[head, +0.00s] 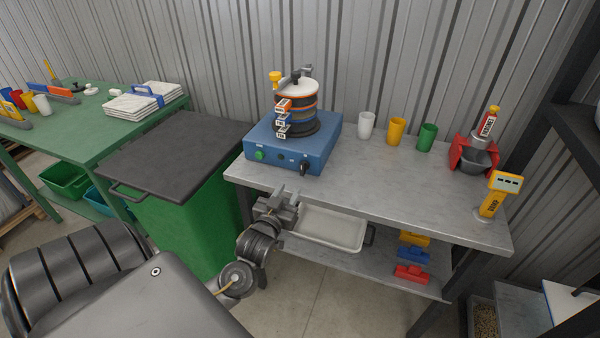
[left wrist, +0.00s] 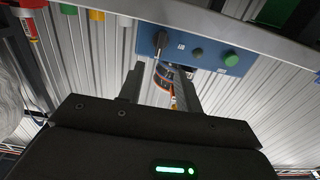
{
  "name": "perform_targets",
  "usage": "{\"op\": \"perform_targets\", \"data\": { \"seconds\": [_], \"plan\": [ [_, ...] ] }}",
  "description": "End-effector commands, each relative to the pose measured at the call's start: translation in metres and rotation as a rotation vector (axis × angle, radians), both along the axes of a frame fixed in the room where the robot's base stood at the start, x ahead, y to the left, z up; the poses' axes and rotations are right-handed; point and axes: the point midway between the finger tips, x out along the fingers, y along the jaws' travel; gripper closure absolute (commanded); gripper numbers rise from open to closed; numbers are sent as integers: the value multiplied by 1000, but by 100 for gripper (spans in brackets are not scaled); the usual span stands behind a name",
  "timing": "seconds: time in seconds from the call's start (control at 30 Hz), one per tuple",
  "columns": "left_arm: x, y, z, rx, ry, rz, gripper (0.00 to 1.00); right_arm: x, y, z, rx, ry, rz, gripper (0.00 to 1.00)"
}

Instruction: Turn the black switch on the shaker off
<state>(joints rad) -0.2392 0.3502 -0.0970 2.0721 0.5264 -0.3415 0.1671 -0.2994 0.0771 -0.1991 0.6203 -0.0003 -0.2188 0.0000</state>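The shaker (head: 318,146) is a blue box on the grey metal bench, with a stack of sieves (head: 298,92) clamped on top. Its front panel carries a black switch (head: 304,168) at the right and a green button (head: 260,155) at the left. The left wrist view shows the switch (left wrist: 160,42) upside down, beyond the fingers, with the green button (left wrist: 231,58) beside it. My left gripper (head: 280,203) is below and in front of the bench edge, apart from the switch. Its fingers (left wrist: 160,88) are spread with nothing between them. My right gripper is not in view.
White, yellow and green cups (head: 396,131) stand right of the shaker. A red stand (head: 474,155) and yellow display post (head: 493,194) are farther right. A green bin with a dark lid (head: 165,155) stands left. A white tray (head: 330,229) lies on the lower shelf.

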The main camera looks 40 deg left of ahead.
Motion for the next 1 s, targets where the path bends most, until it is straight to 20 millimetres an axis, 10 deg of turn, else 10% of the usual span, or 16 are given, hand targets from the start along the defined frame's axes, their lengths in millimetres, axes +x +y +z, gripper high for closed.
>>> {"op": "perform_targets", "data": {
  "seconds": [0.5, 1.0],
  "plan": [
    [81, 29, 1, 3, 1, 0, 65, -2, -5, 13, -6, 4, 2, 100],
    [91, 32, 0, 2, 2, 0, 72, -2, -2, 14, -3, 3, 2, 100]
  ]
}}
